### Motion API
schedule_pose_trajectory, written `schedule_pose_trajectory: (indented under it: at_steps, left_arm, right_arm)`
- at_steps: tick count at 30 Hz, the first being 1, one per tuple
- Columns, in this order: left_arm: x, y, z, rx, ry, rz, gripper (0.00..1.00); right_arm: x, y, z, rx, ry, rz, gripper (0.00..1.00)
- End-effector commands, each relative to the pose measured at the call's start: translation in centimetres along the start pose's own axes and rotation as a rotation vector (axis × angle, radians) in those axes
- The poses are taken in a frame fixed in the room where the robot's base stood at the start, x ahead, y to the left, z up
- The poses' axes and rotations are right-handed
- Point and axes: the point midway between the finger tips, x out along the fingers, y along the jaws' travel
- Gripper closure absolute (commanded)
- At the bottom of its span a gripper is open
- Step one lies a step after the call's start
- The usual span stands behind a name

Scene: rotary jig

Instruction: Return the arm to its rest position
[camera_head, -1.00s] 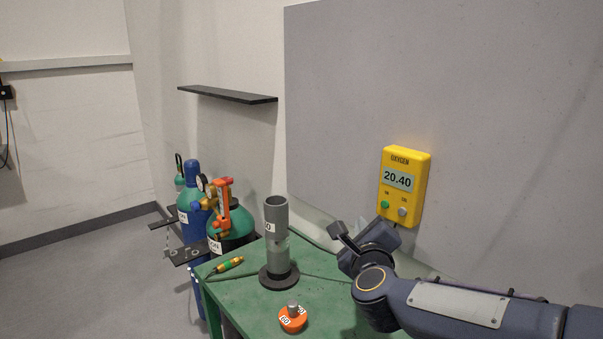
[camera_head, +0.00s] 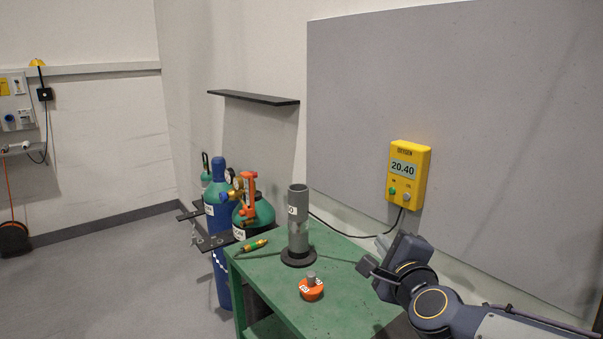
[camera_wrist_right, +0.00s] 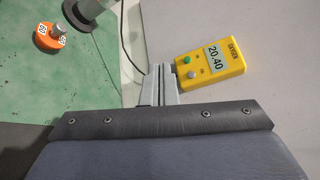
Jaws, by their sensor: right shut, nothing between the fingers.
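My right arm comes in from the lower right in the head view. Its gripper (camera_head: 366,268) is over the right part of the green table, in front of the grey panel. In the right wrist view the two fingers (camera_wrist_right: 158,72) are together with nothing between them. They point toward the wall side, close in the picture to the yellow oxygen meter (camera_wrist_right: 212,62). In the head view the meter (camera_head: 408,173) hangs on the panel, reads 20.40, and stands apart from the gripper. My left gripper is in neither view.
The green table (camera_head: 335,300) holds a grey tube on a dark base (camera_head: 298,230), an orange weight-like piece (camera_head: 311,288) and a green-yellow pen-shaped tool (camera_head: 252,246). Gas cylinders (camera_head: 217,190) stand left of it. A black shelf (camera_head: 253,98) is on the wall. Floor at left is open.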

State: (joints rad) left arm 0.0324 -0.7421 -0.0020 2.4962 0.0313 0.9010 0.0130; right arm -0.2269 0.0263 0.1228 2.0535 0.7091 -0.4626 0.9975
Motion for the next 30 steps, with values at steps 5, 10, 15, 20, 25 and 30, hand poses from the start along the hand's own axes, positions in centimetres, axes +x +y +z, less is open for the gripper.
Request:
schedule_pose_trajectory:
  at_steps: [5,10,15,20,25,30]
  left_arm:
    - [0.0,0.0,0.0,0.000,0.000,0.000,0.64]
    - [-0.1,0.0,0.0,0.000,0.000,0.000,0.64]
    - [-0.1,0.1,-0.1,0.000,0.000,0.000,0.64]
    - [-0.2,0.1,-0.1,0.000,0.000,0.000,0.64]
    - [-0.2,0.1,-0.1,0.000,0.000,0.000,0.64]
    - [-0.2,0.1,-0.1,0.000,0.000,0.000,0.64]
  right_arm:
    - [-3.6,1.2,-0.8,-0.259,-0.096,0.102,1.00]
    - [-9.5,4.8,-2.4,-0.624,-0.231,0.263,1.00]
    - [-18.5,11.5,-6.1,-1.070,-0.426,0.519,1.00]
    - [-24.6,16.0,-8.7,-1.300,-0.575,0.701,1.00]
    - [-27.4,18.0,-9.9,-1.385,-0.654,0.786,1.00]
    - [-27.6,18.1,-9.9,-1.391,-0.663,0.795,1.00]
